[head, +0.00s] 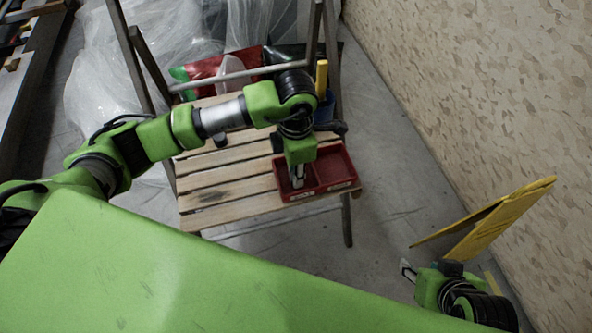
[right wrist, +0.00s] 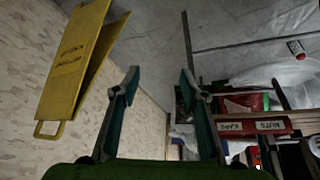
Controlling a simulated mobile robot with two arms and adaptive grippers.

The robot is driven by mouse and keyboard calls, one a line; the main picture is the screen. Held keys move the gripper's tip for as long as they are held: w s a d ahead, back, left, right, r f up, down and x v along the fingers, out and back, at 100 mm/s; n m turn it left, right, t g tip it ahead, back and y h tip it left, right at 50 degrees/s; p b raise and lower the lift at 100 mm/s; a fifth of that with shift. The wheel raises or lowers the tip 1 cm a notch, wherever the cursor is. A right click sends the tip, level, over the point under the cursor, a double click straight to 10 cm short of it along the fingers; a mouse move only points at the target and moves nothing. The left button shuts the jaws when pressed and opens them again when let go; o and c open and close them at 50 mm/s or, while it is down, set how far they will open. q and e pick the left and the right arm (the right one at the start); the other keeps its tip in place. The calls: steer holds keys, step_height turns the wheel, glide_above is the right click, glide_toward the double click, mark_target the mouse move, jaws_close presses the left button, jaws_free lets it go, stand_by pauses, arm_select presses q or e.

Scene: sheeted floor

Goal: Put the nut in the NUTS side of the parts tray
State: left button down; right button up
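The red parts tray (head: 337,168) sits at the front right corner of the slatted wooden stand. It has two compartments and white labels on its front wall. In the right wrist view the tray front (right wrist: 250,127) shows CAPS at the left and NUTS at the right, with the picture upside down. My left gripper (head: 297,180) points down into the tray's left compartment in the head view; its fingertips are small and partly hidden. I cannot make out the nut. My right gripper (head: 404,270) is low at the right, away from the tray; its fingers (right wrist: 160,85) are apart and empty.
A yellow folding floor sign (head: 490,222) stands by the patterned wall (head: 480,80), close to my right gripper. A blue container (head: 325,108) is behind the tray. Plastic sheeting (head: 95,75) hangs behind.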

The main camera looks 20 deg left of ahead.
arm_select(q)
steer(key=c, duration=1.8)
jaws_free()
steer(key=shift+o, duration=0.2)
arm_select(e)
steer(key=shift+w, duration=0.1)
arm_select(q)
steer(key=shift+r, duration=0.1)
step_height(320, 180, up, 3)
steer(key=shift+f+p, duration=0.1)
steer(key=shift+p, duration=0.45)
step_height(320, 180, up, 9)
steer(key=p, duration=0.1)
steer(key=shift+p, duration=0.35)
arm_select(e)
steer(key=s, duration=0.1)
steer(key=s+g, duration=0.1)
steer(key=s, duration=0.1)
steer(key=s+d+g, duration=0.1)
steer(key=s, duration=0.1)
steer(key=shift+d+r+h, duration=0.1)
steer(key=shift+r+h, duration=0.2)
steer(key=shift+w, duration=0.1)
